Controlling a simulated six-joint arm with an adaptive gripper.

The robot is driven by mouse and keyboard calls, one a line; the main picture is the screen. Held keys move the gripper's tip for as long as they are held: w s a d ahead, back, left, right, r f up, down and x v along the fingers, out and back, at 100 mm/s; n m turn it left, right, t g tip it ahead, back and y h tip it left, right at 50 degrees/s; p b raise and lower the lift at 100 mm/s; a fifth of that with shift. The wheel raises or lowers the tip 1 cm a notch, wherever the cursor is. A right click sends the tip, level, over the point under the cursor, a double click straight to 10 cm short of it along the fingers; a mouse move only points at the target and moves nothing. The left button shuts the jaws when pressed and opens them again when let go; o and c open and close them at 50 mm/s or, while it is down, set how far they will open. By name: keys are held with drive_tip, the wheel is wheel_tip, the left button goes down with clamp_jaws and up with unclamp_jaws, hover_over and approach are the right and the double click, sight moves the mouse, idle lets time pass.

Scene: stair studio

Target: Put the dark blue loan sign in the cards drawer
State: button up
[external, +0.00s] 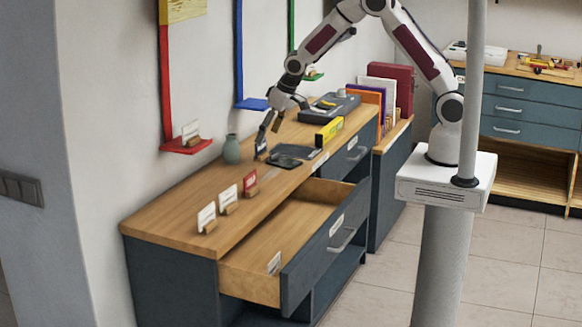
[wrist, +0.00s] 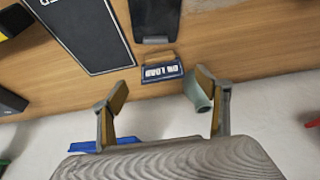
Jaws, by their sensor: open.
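The dark blue sign (wrist: 162,72) with white "ON LOAN" lettering stands on the wooden counter in the wrist view, ahead of and between my open fingers. In the external view it is a small dark upright shape (external: 260,147) beside the vase. My gripper (external: 268,130) is just above and beside it, pointing down; in the wrist view my gripper (wrist: 162,86) is empty, its fingers spread either side of the sign's line. The upper drawer at the near end (external: 300,208) is pulled open, with a small white card (external: 274,263) inside near its front. Its label (external: 336,225) is too small to read.
A grey-green vase (external: 232,149) stands close to the sign, near the right finger in the wrist view (wrist: 196,92). Dark flat pads (external: 290,155) lie beside it. Two white cards (external: 206,217) and a red one (external: 250,182) stand on the near counter. Wall shelves (external: 187,145) are behind.

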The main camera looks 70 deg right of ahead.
sight(261, 153)
drive_tip(key=shift+w+f, duration=0.1)
drive_tip(key=shift+f, duration=0.1)
idle(0.3)
drive_tip(key=shift+w+x, duration=0.15)
drive_tip(key=shift+x, duration=0.6)
drive_tip(key=shift+w+x, duration=0.15)
drive_tip(key=shift+x, duration=1.6)
drive_tip(key=shift+a, duration=0.15)
drive_tip(key=c, duration=1.1)
drive_tip(key=shift+r, duration=0.15)
